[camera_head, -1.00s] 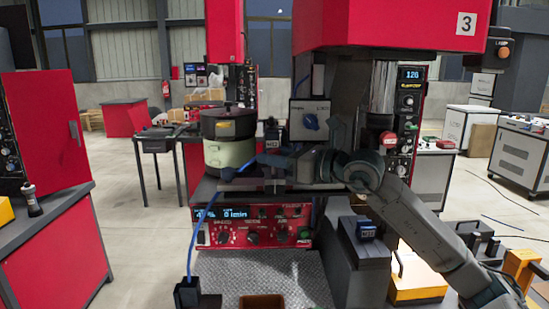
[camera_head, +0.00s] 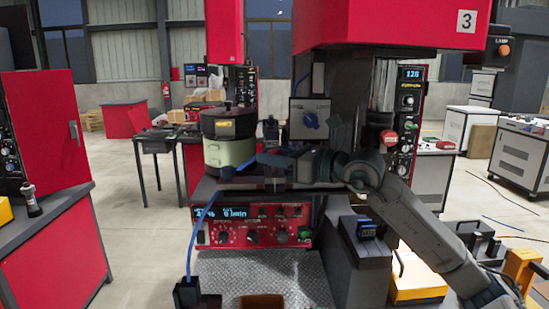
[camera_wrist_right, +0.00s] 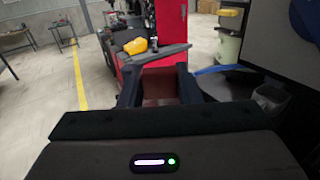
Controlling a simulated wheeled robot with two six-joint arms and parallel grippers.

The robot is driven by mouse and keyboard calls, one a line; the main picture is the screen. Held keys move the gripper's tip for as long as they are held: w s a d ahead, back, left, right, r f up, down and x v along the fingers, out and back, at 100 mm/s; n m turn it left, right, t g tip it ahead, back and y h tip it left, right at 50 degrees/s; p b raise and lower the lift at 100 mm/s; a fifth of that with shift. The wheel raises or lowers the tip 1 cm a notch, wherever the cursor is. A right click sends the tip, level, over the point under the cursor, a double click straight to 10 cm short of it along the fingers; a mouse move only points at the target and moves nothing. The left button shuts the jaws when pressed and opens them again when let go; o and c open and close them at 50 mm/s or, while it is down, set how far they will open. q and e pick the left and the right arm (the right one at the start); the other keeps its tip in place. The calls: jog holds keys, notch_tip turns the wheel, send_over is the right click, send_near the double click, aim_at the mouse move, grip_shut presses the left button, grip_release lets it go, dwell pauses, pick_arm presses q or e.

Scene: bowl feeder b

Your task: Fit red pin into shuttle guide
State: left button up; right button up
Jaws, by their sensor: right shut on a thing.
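My right gripper (camera_head: 272,166) is in front of the bowl feeder's right side, above the red control panel. In the right wrist view its two dark fingers (camera_wrist_right: 160,88) are closed on a dull red piece (camera_wrist_right: 159,84), which I take to be the red pin. The pin cannot be made out in the head view, where the dark gripper blends with the machine. I cannot tell the shuttle guide apart from the dark parts around the gripper, nor whether the pin touches it. My left gripper is not in view.
The bowl feeder (camera_head: 229,152) stands close to the left of the gripper. A blue hose (camera_head: 198,232) runs down from there to a dark block (camera_head: 186,291). The red control panel (camera_head: 254,227) is below, with a bare metal plate (camera_head: 250,270) in front. A dark column rises behind my right wrist.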

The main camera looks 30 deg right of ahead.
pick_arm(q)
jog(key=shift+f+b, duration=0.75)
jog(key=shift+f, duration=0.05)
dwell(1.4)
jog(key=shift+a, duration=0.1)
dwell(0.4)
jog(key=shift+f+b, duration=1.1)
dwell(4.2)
